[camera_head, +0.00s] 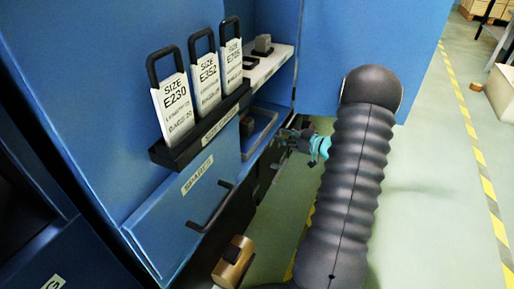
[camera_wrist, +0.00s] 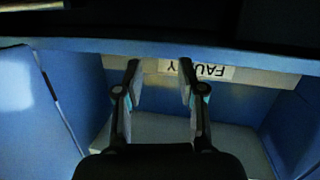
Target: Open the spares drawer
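The spares drawer (camera_head: 170,222) has a blue front with a white "SPARES" label (camera_head: 197,175) and a dark bar handle (camera_head: 211,207). It looks closed in the head view. My gripper (camera_head: 287,134) is to the right of and beyond that handle, apart from it, by a blue-walled bay (camera_head: 262,128). In the wrist view my gripper (camera_wrist: 159,66) has its two fingers apart with nothing held between them. Beyond the fingertips is a pale strip with an upside-down label (camera_wrist: 209,71) starting "FAU"; the rest is covered by a finger. The spares handle does not show clearly there.
A black rack (camera_head: 200,137) holds three size tags, E230 (camera_head: 174,108), E352 (camera_head: 206,85) and a third (camera_head: 232,65), above the drawer. A white shelf (camera_head: 268,65) is behind. Open green floor (camera_head: 430,180) lies right.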

